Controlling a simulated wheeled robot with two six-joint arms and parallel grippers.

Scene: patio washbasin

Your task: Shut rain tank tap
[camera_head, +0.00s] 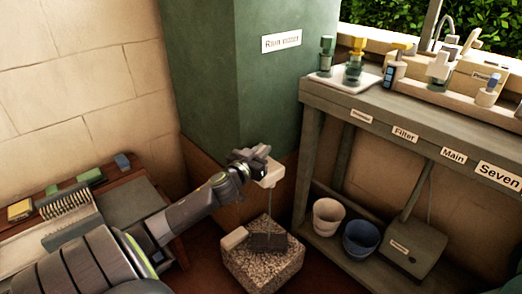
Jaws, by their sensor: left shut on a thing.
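The green rain tank (245,85) stands in the middle of the camera_head view, with a white label (281,41) on its front. A pale tap (272,177) sticks out low on the tank's right side. A thin line like a stream of water (268,212) runs from it down to a stone block (262,268). My left gripper (258,163) is at the top of the tap, shut on what looks like its handle. The fingers largely hide the handle, so I cannot tell its angle. My right gripper is out of view.
A grey bench (440,117) at right carries bottles; a cream pot (327,217) and a blue pot (361,238) stand beneath. A low table with brushes (68,201) is at left.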

